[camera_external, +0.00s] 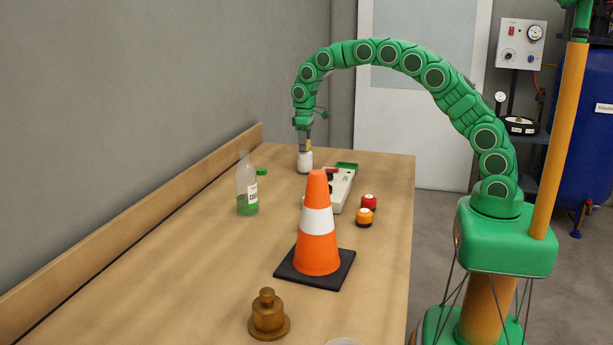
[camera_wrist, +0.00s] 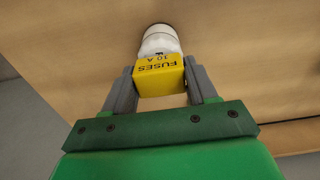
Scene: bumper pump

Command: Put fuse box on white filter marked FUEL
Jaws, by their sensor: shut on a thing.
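My gripper (camera_external: 305,141) is shut on a yellow fuse box (camera_wrist: 160,78), marked "FUSES 10 A" in the wrist view. The fuse box also shows as a small yellow patch between the jaws in the external view (camera_external: 308,145). A white filter (camera_external: 305,161) stands upright on the far part of the bench, directly below the fuse box. In the wrist view the white filter (camera_wrist: 160,41) lies just beyond the box, which hides part of it and most of its lettering. I cannot tell whether box and filter touch.
A pale long device (camera_external: 343,192) with a green end lies right of the filter. Red (camera_external: 368,202) and orange (camera_external: 364,218) small items, a bottle of green liquid (camera_external: 247,190), a traffic cone (camera_external: 317,255) and a brass weight (camera_external: 268,317) stand nearer.

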